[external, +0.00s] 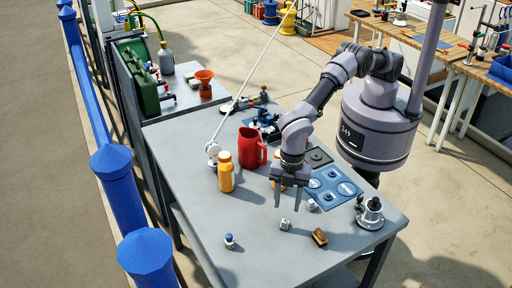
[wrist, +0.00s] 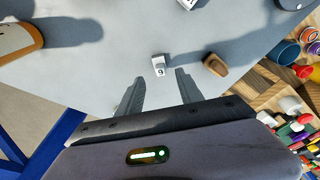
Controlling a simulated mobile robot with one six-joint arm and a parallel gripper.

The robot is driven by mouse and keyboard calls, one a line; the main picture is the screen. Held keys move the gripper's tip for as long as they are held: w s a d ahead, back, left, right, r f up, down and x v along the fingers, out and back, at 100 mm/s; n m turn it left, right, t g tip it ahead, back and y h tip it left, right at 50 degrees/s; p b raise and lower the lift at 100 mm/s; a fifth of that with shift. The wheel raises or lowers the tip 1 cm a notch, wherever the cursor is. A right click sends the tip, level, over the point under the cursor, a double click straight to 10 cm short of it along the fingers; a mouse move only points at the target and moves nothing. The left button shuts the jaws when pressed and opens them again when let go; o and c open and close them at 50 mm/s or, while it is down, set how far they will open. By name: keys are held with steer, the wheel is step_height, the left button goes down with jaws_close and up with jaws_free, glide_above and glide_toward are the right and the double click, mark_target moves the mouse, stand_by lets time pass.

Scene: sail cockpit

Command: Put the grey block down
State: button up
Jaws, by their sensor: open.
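A small light grey block (external: 285,224) rests on the grey table, just below my gripper's fingertips in the external view. In the wrist view the block (wrist: 159,66) shows a dark digit, like a 6 or 9, and sits just beyond and between the fingertips. My gripper (external: 288,208) points down, open and empty, apart from the block. Its two fingers (wrist: 159,80) also show spread in the wrist view. Nothing hides the block in either view.
A brown block (external: 319,237) lies right of the grey one, a second pale block (external: 312,205) behind it. A blue panel (external: 335,187), metal winch-like part (external: 370,212), orange bottle (external: 225,172), red jug (external: 251,148) and small blue-topped item (external: 230,241) stand around. The front left tabletop is clear.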

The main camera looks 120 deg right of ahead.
steer(key=s+d+r+m+t, duration=0.1)
steer(key=s+d+r+m, duration=0.2)
steer(key=r, duration=0.7)
steer(key=s+d+r+m, duration=0.1)
steer(key=s+d+r, duration=0.3)
steer(key=r, duration=0.6)
steer(key=s+d+r+m+t, duration=0.1)
steer(key=s+d+r+m, duration=0.1)
steer(key=s+d+r, duration=0.3)
steer(key=s+d+r+m+t, duration=0.1)
steer(key=s+d+r+m, duration=0.2)
steer(key=s, duration=0.5)
steer(key=s+d+f+m+t, duration=0.1)
steer(key=s+d+f+m, duration=0.15)
steer(key=s, duration=0.65)
steer(key=s+d+f+m+t, duration=0.1)
steer(key=s+d+m, duration=0.15)
steer(key=s, duration=0.65)
steer(key=shift+n+y, duration=0.3)
steer(key=shift+y, duration=0.1)
steer(key=shift+s+d+f+b, duration=0.1)
steer(key=shift+d+f+b, duration=0.05)
steer(key=shift+f+b, duration=0.6)
steer(key=shift+s+d+f+b, duration=0.15)
steer(key=shift+f+b, duration=0.35)
steer(key=shift+f, duration=0.45)
steer(key=shift+d+f+b, duration=0.15)
steer(key=shift+f+b, duration=0.5)
steer(key=shift+f, duration=0.2)
